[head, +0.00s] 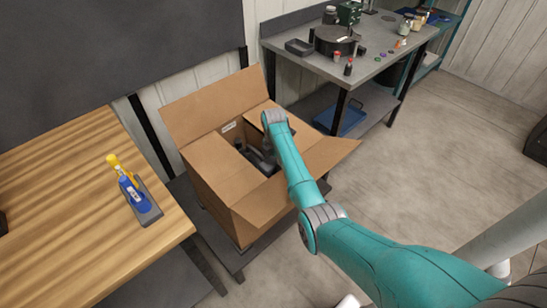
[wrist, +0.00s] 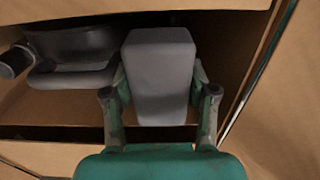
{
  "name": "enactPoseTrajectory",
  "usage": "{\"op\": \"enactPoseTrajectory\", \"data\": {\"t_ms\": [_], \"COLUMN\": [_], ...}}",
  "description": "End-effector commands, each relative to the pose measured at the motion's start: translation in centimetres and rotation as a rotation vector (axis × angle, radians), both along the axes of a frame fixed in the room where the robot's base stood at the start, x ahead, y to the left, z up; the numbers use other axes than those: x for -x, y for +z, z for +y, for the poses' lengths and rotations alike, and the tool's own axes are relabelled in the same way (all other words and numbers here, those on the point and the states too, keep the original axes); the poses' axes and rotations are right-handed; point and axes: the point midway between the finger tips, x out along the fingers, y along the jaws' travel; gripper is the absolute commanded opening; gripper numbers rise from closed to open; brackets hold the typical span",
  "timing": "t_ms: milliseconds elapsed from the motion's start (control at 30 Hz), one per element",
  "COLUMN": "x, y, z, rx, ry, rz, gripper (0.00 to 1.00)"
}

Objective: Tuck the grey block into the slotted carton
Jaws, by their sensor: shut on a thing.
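The slotted carton (head: 212,178) is a brown cardboard box with its flaps spread open, standing low between the wooden table and the grey workbench. My arm reaches over its right side, and my gripper (head: 262,160) is down inside the carton, largely hidden in the head view. In the wrist view my gripper (wrist: 160,100) is shut on the grey block (wrist: 160,75), with one finger along each side. The block is between cardboard edges. A dark grey rounded thing (wrist: 75,55) lies to its left, close by. Whether the block touches the carton floor cannot be told.
The grey workbench (head: 375,65) behind carries a black round pot (head: 333,40) and several small items. Raised carton flaps (head: 213,105) surround the opening.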

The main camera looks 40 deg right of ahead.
Motion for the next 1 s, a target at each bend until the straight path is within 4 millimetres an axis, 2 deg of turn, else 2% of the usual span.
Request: {"op": "enactPoseTrajectory", "data": {"t_ms": [167,467,500,567,600,1000], "x": [0.03,0.02,0.02,0.02,0.02,-0.01], "y": [-0.78,-0.88,-0.88,-0.88,-0.87,-0.84], "z": [0.02,0.01,0.01,0.01,0.01,0.01], "rx": [-0.001,0.000,0.000,0.000,0.000,0.000], "ry": [0.000,0.000,0.000,0.000,0.000,0.000], "rz": [0.001,0.000,0.000,0.000,0.000,-0.001], "gripper": [0.44,0.44,0.67,0.82,0.86,0.86]}}
